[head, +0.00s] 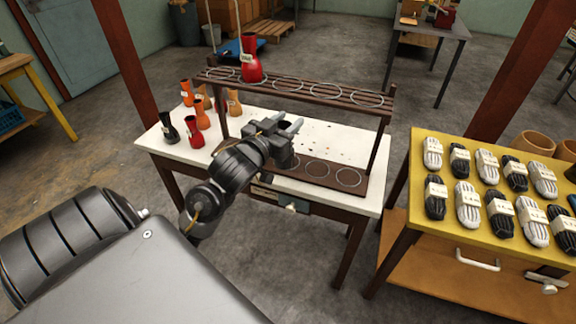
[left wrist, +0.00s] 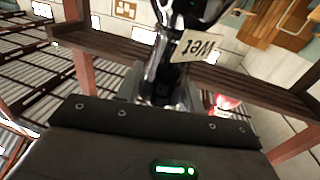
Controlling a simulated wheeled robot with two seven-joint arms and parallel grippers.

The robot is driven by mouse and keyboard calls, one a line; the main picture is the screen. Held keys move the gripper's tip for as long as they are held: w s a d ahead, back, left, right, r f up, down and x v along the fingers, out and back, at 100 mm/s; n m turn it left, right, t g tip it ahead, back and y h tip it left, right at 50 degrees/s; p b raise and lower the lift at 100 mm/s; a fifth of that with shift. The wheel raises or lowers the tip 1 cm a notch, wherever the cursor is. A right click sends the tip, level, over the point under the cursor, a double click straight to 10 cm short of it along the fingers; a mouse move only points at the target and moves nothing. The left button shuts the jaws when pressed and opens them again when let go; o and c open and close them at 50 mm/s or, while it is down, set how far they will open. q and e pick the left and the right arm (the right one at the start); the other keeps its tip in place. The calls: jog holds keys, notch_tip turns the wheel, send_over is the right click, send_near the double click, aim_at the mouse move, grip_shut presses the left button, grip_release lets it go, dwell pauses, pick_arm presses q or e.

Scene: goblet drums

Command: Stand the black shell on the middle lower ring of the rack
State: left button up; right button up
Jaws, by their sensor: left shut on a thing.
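My left gripper (head: 284,126) is shut on the black shell (head: 283,152), mostly hidden behind the gripper in the head view. In the left wrist view the glossy black shell (left wrist: 163,85) stands between the fingers with a tag reading "Wet". The dark wooden rack (head: 385,104) stands on the white table. Its lower board (head: 330,181) has grey rings, and two to the right of the gripper show clearly. The held shell is over the lower board's left-middle part; my arm hides rings there, and I cannot tell whether the shell touches the board. My right gripper is out of view.
A red shell (head: 250,62) stands on the upper board's left part. Several red and orange shells and another black one (head: 169,128) stand on the table's left end. The upper board overhangs the lower one. A yellow table (head: 424,215) with tagged rope bundles stands right.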

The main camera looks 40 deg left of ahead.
pick_arm(q)
jog(key=shift+a+f, duration=0.3)
jog(key=shift+a, duration=0.1)
jog(key=shift+a+r, duration=0.1)
jog(key=shift+a, duration=0.1)
jog(key=shift+w+a, duration=0.1)
jog(key=shift+w, duration=0.1)
jog(key=w+a+f+b, duration=0.1)
jog(key=w+a+f, duration=0.5)
jog(key=w+f, duration=0.3)
jog(key=shift+w+a+f, duration=0.2)
jog(key=shift+w+a, duration=0.2)
jog(key=shift+w, duration=0.65)
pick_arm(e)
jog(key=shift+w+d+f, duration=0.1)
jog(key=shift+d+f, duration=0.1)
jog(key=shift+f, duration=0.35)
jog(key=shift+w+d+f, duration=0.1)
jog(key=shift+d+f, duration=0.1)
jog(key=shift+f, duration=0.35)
pick_arm(q)
notch_tip(320, 180, down, 4)
jog(key=shift+w+a+r+b, duration=0.1)
jog(key=shift+w+r+b, duration=0.1)
jog(key=shift+b, duration=0.1)
jog(key=shift+f, duration=0.1)
